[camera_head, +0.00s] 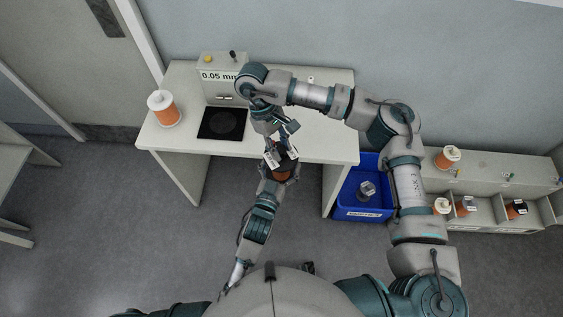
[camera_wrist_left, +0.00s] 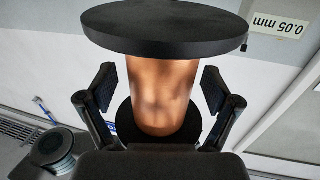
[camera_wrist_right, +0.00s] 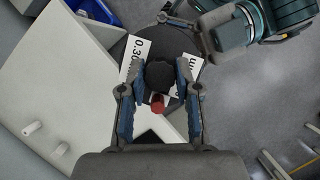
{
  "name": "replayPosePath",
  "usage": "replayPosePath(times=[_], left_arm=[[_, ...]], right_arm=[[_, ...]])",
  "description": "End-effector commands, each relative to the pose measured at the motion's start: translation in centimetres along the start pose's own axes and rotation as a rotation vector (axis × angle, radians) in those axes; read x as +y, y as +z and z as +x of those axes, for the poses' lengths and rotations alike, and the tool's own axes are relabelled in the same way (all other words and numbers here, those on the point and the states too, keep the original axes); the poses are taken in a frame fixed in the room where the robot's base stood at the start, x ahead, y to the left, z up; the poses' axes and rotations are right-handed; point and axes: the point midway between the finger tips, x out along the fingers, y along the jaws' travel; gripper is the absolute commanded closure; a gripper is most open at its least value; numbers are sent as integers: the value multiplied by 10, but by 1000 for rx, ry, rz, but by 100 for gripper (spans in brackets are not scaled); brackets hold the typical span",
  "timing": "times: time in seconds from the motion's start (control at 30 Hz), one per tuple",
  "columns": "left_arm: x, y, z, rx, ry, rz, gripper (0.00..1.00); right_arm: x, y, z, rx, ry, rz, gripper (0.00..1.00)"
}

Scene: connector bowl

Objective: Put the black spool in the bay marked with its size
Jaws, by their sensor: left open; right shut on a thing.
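The black spool, with black flanges and copper winding, is held off the table's front edge in the head view (camera_head: 284,171). Its copper winding fills the middle of the left wrist view (camera_wrist_left: 162,95). My right gripper (camera_head: 279,143) reaches it from above and is shut on its top end. The right wrist view shows its black knob (camera_wrist_right: 160,76) and white labels, one starting "0.30" (camera_wrist_right: 133,57). My left gripper (camera_wrist_left: 160,92) is open, fingers on both sides of the winding with gaps. The low shelf of bays (camera_head: 490,178) stands at right; its bay markings are unreadable.
A white-lidded orange spool (camera_head: 163,108) stands on the table (camera_head: 330,140) left of a black plate (camera_head: 222,123). The device behind reads 0.05 mm (camera_head: 219,76). A blue bin (camera_head: 362,212) holds a grey-topped spool. Several spools occupy the shelf; one stands on top (camera_head: 447,158).

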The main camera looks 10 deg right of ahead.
Motion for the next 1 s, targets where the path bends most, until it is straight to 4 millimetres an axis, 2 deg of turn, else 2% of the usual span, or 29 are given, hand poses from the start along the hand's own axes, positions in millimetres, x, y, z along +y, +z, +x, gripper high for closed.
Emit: replayPosePath(times=[0.2,0.27,0.53,0.57,0.67,1.0], left_arm=[[0,0,0,0,0,0,10],[0,0,0,0,0,0,23],[0,0,0,0,0,0,90],[0,-1,0,3,0,0,93],[0,-1,0,3,0,0,93],[0,-1,0,3,0,0,93]], right_arm=[[0,0,-1,1,0,0,100],[0,0,-1,1,0,0,100],[0,0,-1,1,0,-1,100],[0,0,-1,1,0,-1,63],[0,0,0,1,0,-1,38],[0,0,-2,1,1,0,38]])
